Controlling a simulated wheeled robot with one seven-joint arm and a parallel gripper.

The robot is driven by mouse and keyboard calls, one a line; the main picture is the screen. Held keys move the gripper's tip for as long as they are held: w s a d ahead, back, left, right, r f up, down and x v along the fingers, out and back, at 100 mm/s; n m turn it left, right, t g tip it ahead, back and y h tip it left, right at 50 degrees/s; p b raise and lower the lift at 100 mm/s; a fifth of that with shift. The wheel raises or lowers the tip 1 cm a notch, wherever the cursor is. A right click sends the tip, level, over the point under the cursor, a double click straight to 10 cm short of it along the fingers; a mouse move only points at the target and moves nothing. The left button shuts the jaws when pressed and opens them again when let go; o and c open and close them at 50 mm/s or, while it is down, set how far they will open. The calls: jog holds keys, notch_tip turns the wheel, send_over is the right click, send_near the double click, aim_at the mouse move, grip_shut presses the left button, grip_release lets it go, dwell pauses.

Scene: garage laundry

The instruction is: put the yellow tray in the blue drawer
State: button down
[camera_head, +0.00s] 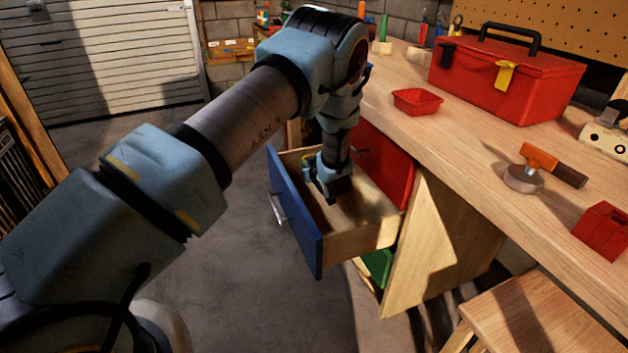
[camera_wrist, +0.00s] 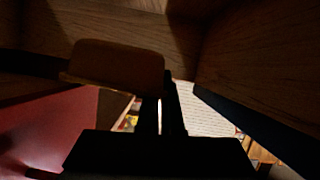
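The blue drawer (camera_head: 297,222) is pulled out from the workbench, with its wooden inside showing. My gripper (camera_head: 330,194) points down into it near the back left. No yellow tray shows clearly in the head view; my gripper covers part of the drawer. The dark wrist view shows a tan-orange, round-cornered piece (camera_wrist: 112,64) by the drawer's wooden boards, possibly the tray in shadow. Its right end meets my gripper fingers (camera_wrist: 166,82). The fingers are close together with a narrow bright gap; whether they grip the piece I cannot tell.
A red drawer (camera_head: 382,165) is beside the blue one, with green (camera_head: 379,266) below. On the bench are a red tray (camera_head: 417,101), a red toolbox (camera_head: 505,85), a sander-like tool (camera_head: 524,178) and a red box (camera_head: 603,230). A wooden stool (camera_head: 540,315) stands front right. Floor left of the drawer is clear.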

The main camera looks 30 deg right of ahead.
jog(key=shift+f, duration=2.4)
jog(key=shift+f+b, duration=0.3)
jog(key=shift+f, duration=0.2)
jog(key=shift+f, duration=0.15)
jog(key=c, duration=1.1)
grip_release()
